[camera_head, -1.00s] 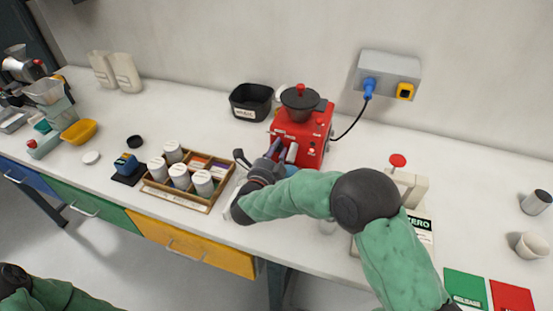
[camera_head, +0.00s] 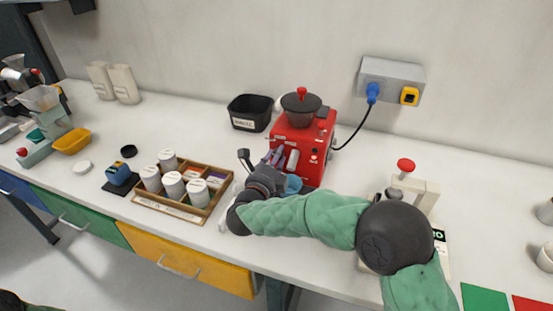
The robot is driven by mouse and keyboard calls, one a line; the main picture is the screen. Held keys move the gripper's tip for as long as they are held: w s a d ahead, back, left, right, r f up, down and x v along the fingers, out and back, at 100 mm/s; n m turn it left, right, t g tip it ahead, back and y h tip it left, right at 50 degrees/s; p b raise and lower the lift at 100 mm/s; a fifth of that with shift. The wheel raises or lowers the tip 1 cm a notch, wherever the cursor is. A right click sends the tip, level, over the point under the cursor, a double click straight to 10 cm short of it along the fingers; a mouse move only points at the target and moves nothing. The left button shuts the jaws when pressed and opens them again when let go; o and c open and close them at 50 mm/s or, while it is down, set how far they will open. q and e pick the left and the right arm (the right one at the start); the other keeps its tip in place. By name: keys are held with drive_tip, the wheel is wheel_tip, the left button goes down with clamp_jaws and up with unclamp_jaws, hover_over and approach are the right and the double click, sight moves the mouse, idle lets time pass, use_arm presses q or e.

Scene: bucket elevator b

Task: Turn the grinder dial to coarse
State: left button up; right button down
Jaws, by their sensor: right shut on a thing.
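The red grinder (camera_head: 308,155) stands upright on the white counter, with a dark hopper (camera_head: 300,103) and red knob on top. My right gripper (camera_head: 277,158) is at the grinder's front left side, its fingers close together against that face. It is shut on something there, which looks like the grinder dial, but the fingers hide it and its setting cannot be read. My left gripper is out of the picture.
A wooden tray (camera_head: 222,207) with several white jars stands left of my right gripper. A black bin (camera_head: 233,122) is behind it. A blue plug and black cable run from the wall socket box (camera_head: 392,78) to the grinder. A press-like device with a red knob (camera_head: 406,165) stands at right.

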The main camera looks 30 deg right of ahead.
drive_tip(key=shift+a+f, duration=0.1)
drive_tip(key=shift+a, duration=0.05)
drive_tip(key=c, duration=0.9)
unclamp_jaws()
drive_tip(key=shift+w, duration=0.15)
drive_tip(key=v, duration=1.2)
